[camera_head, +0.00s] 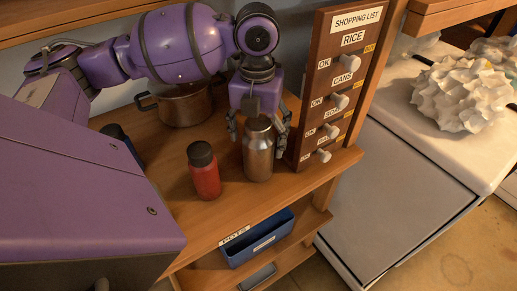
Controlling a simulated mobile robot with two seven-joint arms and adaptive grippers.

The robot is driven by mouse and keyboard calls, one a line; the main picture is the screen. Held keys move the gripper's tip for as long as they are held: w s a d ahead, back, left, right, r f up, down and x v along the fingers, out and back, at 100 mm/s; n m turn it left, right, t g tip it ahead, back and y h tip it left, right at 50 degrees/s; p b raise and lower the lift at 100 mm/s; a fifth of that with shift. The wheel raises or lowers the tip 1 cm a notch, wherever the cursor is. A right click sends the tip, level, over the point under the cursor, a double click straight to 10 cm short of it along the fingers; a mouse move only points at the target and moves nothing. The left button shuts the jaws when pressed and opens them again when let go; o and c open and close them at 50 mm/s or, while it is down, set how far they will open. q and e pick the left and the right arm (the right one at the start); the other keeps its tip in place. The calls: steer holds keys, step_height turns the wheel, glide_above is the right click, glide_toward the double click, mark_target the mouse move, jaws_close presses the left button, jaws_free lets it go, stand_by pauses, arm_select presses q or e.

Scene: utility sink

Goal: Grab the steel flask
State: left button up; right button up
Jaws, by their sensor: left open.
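The steel flask (258,155) stands upright on the wooden shelf, a brushed metal cylinder with a narrower top. My left gripper (260,132) reaches down from above and behind it. Its fingers are open, one to the left and one to the right of the flask's upper part. I cannot tell whether either finger touches the flask. My right gripper is not in view.
A red bottle with a dark cap (204,171) stands just left of the flask. A brown pot (184,104) sits behind. The shopping list board (343,70) with knobs rises close on the right. A blue bin (257,238) sits on the lower shelf.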

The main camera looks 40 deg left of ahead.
arm_select(q)
step_height(320, 180, down, 4)
steer(key=shift+w+a+r, duration=0.1)
steer(key=shift+r, duration=0.15)
steer(key=c, duration=1.7)
steer(key=shift+r, duration=0.1)
